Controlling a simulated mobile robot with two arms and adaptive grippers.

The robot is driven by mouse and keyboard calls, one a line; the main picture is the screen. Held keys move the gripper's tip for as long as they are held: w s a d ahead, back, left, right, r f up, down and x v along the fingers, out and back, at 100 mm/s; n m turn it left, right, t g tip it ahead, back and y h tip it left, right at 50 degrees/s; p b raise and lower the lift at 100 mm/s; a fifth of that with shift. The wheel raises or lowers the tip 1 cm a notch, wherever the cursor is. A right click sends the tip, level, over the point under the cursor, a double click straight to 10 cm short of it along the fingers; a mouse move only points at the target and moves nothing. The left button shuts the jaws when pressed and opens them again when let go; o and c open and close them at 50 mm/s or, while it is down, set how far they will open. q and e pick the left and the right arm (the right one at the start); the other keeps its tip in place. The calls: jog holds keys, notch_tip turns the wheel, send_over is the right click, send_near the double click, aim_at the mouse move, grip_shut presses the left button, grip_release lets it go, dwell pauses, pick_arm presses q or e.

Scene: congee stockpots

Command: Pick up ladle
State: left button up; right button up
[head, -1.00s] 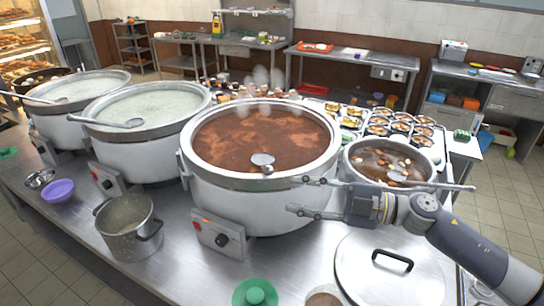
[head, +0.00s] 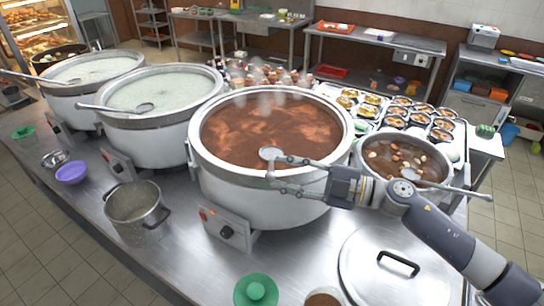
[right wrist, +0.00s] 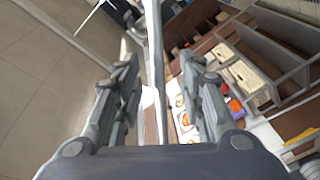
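A grey ladle (head: 270,153) rests at the near rim of the large pot of brown soup (head: 232,184), its bowl over the soup. Its handle is foreshortened toward the camera. My right gripper (head: 275,173) is open at this rim, one fingertip just by the ladle's bowl and the other lower. In the right wrist view, a long pale rod (right wrist: 155,60), seemingly the ladle's handle, runs between the spread fingers (right wrist: 165,100); I see no finger closed on it. My left gripper is not in view.
Two pots of pale congee (head: 150,140) (head: 90,90) hold ladles at the left. A smaller soup pot (head: 370,182) with another ladle (head: 450,187) stands behind my right arm. A lid (head: 365,285), a small steel pot (head: 135,225) and a purple bowl (head: 72,174) lie on the counter.

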aim_at(273, 166)
jog(key=x, duration=0.1)
jog(key=p+x, duration=0.1)
jog(key=x, duration=0.1)
jog(key=shift+w+a+r, duration=0.1)
jog(key=shift+a+r, duration=0.15)
jog(key=shift+a, duration=0.05)
jog(key=shift+w+a+f+p, duration=0.1)
jog(key=shift+a+p, duration=0.15)
jog(key=shift+p, duration=0.05)
jog(key=shift+d+f, duration=0.1)
jog(key=shift+d, duration=0.05)
jog(key=shift+c, duration=0.2)
grip_shut()
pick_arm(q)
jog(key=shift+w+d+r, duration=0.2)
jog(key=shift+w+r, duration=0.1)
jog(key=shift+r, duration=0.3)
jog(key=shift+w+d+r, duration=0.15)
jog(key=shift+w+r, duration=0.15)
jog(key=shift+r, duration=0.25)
